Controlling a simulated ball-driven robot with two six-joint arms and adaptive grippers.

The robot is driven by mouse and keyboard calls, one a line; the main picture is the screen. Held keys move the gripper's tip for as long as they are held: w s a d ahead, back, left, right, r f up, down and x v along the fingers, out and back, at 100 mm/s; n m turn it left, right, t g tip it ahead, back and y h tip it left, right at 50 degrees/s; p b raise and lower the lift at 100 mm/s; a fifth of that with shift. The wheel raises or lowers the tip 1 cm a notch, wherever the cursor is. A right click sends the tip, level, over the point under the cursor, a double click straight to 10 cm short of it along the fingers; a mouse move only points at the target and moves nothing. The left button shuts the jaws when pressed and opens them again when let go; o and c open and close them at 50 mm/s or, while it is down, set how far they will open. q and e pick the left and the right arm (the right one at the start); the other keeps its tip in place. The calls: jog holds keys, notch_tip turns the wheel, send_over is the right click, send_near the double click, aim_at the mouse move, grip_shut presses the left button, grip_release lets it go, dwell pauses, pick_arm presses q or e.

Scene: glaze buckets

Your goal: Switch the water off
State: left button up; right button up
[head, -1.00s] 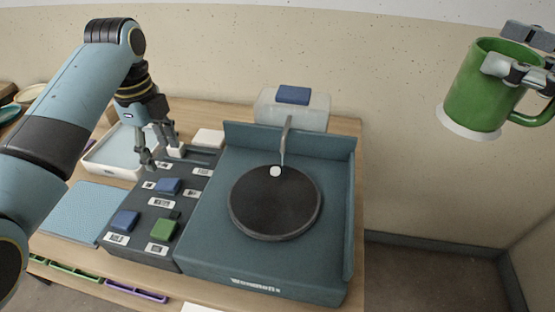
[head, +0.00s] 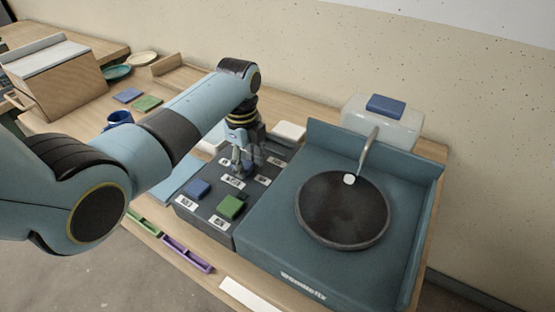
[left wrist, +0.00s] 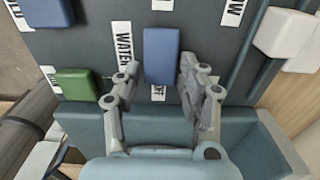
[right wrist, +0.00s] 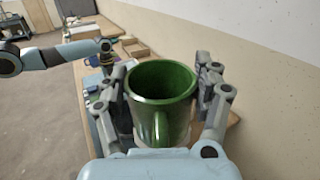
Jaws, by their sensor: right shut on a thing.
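The dark control panel (head: 215,215) has labelled switches. A blue switch (left wrist: 161,55) beside the WATER label (left wrist: 124,42) shows in the left wrist view. My left gripper (left wrist: 159,66) is open, with one finger on each side of this switch; I cannot tell whether they touch it. In the head view my left gripper (head: 243,168) hides that switch from above. A thin curved tap (head: 370,147) stands over the dark round wheel (head: 342,220); I cannot make out a stream. My right gripper (right wrist: 162,70) is shut on a green mug (right wrist: 161,95), seen in the right wrist view.
Another blue switch (head: 197,187) and a green switch (head: 231,207) sit on the panel close to my left gripper. A pale tank with a blue top (head: 384,106) stands behind the teal basin (head: 285,245). A wooden box (head: 58,85) stands at the far left.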

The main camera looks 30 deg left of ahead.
pick_arm(q)
jog(key=c, duration=0.7)
jog(key=shift+d+y+p, duration=0.15)
jog(key=shift+y+p, duration=0.25)
jog(key=shift+p, duration=0.15)
jog(key=o, duration=1.1)
jog(key=r, duration=0.4)
jog(key=d+r, duration=0.1)
jog(key=r, duration=0.6)
jog(key=shift+d+r, duration=0.15)
jog(key=shift+r, duration=0.25)
